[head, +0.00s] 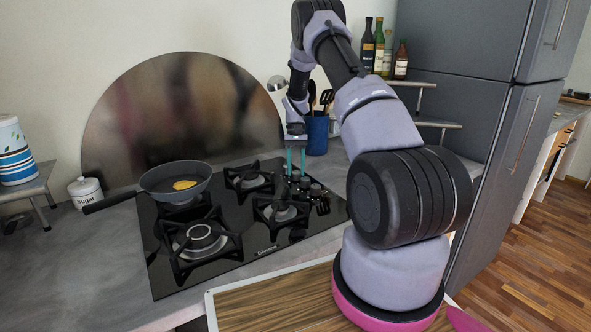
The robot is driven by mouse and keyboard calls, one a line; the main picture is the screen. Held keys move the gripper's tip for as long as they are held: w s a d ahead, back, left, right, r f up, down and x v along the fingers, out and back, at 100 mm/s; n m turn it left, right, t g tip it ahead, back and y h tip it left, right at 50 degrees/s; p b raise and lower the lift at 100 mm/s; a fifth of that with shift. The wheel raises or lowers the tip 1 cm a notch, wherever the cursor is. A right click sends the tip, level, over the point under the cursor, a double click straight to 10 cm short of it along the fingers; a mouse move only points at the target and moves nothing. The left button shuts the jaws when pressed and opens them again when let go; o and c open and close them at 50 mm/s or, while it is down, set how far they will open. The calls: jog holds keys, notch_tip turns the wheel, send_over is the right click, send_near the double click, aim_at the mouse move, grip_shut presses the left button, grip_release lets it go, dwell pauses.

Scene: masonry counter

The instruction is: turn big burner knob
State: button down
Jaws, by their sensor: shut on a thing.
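The black gas cooktop (240,245) is set in the grey counter. Several small dark knobs (316,189) stand in a group at its right side. The big burner (201,238) is at the front left of the cooktop. My gripper (296,173) points straight down over the far end of the knob group, its two teal fingers shut on one knob. The fingers partly hide that knob, and its turn angle is too small to tell. I cannot tell from this view which burner it belongs to.
A frying pan (175,180) with a yellow egg sits on the back left burner, its handle reaching left past the cooktop. A blue utensil holder (317,134) stands close behind my gripper. A sugar jar (86,192) is at left. Grey fridge (455,110) stands at right.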

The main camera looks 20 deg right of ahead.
jog(key=shift+m+t+y, duration=0.3)
jog(key=shift+m+y, duration=0.1)
jog(key=shift+m, duration=0.8)
jog(key=c, duration=0.7)
grip_release()
jog(key=v, duration=1)
jog(key=shift+w+d+r, duration=0.15)
jog(key=shift+d+r, duration=0.1)
jog(key=shift+r, duration=0.1)
